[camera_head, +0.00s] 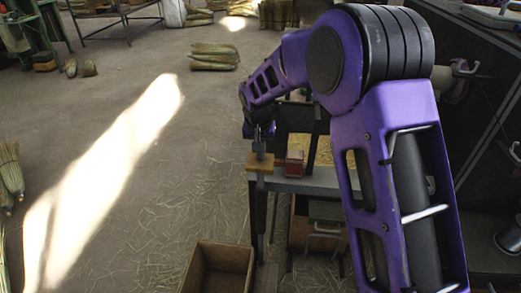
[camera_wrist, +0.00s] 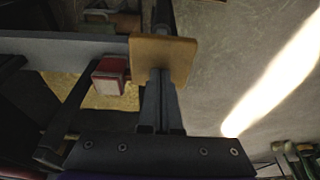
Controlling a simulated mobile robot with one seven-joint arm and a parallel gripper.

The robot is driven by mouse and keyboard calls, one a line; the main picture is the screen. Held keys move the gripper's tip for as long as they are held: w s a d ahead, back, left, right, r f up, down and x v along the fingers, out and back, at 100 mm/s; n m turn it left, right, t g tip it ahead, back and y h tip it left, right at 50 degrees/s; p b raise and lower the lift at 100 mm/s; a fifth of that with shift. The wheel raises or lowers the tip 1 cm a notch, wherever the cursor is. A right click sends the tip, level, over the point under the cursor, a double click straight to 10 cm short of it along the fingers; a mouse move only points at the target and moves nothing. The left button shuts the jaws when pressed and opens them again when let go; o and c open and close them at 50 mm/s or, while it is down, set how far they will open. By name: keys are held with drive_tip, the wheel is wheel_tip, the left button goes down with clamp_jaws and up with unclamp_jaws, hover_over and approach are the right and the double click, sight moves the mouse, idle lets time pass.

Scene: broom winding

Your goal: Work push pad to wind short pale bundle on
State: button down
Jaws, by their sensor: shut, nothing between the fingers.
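The push pad is most likely the tan square block (camera_wrist: 176,58) in the wrist view, on a dark upright bar. It also shows in the head view (camera_head: 259,163) at the left end of a grey bench. My gripper (camera_wrist: 160,73) is shut and empty, its fingertips right at the pad's face; whether they touch it I cannot tell. In the head view my gripper (camera_head: 259,148) is small, just above the pad. I cannot tell which bundle is the short pale one. Pale straw (camera_wrist: 98,98) shows beyond the bench, partly hidden.
A red block (camera_head: 294,163) sits on the grey bench (camera_head: 317,182) close right of the pad. An open wooden box (camera_head: 218,270) stands on the floor below. Straw bundles (camera_head: 214,56) lie farther back, others (camera_head: 10,170) at left. The floor left of the bench is mostly clear.

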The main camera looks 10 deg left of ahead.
sight(260, 162)
drive_tip(key=shift+s+f, duration=0.15)
drive_tip(key=shift+f, duration=2.25)
drive_tip(key=shift+r, duration=0.1)
drive_tip(key=p+v, duration=0.2)
drive_tip(key=v, duration=0.1)
drive_tip(key=w+p+v, duration=0.1)
drive_tip(key=v, duration=0.2)
drive_tip(key=w+p+v, duration=0.1)
drive_tip(key=p+v, duration=0.1)
drive_tip(key=v, duration=0.1)
drive_tip(key=shift+w+a+r+p, duration=0.1)
drive_tip(key=shift+w+r+p, duration=0.15)
drive_tip(key=shift+r, duration=0.25)
